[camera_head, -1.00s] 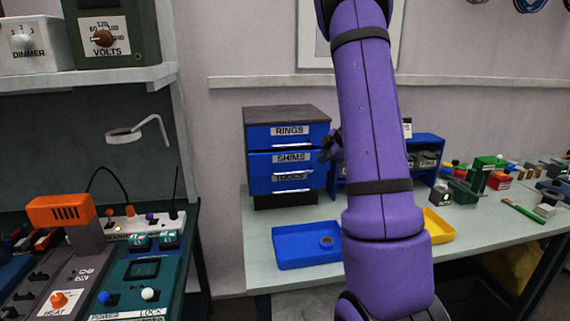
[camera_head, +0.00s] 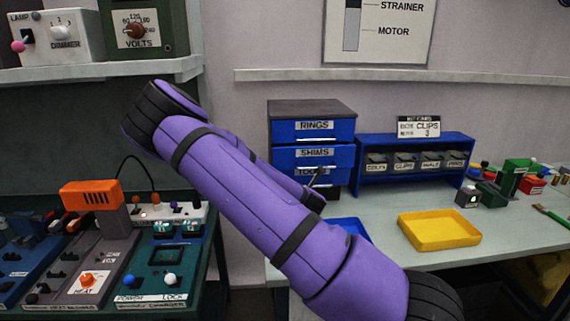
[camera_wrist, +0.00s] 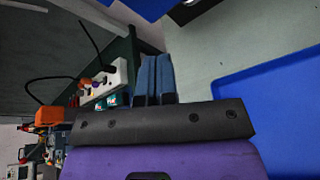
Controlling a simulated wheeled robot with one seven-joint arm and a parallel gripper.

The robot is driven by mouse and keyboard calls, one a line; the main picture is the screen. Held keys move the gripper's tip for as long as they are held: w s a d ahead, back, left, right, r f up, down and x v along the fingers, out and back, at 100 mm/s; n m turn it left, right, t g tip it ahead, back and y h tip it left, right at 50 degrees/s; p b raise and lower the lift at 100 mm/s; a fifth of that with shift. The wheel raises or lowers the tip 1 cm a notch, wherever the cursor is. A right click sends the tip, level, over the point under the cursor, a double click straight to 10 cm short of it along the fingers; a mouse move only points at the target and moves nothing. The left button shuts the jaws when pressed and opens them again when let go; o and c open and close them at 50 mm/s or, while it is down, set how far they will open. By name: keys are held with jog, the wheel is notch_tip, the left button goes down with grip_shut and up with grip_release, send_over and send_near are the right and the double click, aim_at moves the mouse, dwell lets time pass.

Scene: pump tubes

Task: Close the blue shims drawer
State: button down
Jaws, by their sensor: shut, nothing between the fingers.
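The blue drawer cabinet (camera_head: 312,109) stands at the left of the bench. Its shims drawer (camera_head: 290,155) has a blue front between the rings drawer (camera_head: 287,133) and the tools drawer (camera_head: 287,175). The shims front looks nearly in line with the rings front; I cannot tell whether it stands out slightly.
A blue tray (camera_wrist: 270,105) lies close right of my gripper in the wrist view. A yellow tray (camera_head: 440,232) and a blue bin rack (camera_head: 390,179) are further right. A power strip (camera_head: 165,217) and control boxes fill the left bench.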

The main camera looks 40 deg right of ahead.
aim_at(285, 160)
jog(key=s+a+r+n+t+h, duration=0.2)
jog(key=a+r+n+t+h, duration=0.15)
jog(key=r+n, duration=0.2)
jog(key=shift+g, duration=0.45)
jog(key=x, duration=1.4)
jog(key=shift+s+d+r, duration=0.15)
jog(key=shift+d+r, duration=0.05)
jog(key=shift+r, duration=0.1)
jog(key=x, duration=0.3)
jog(key=shift+d, duration=0.15)
jog(key=shift+w+r, duration=0.25)
jog(key=shift+w, duration=0.1)
jog(key=shift+s, duration=0.1)
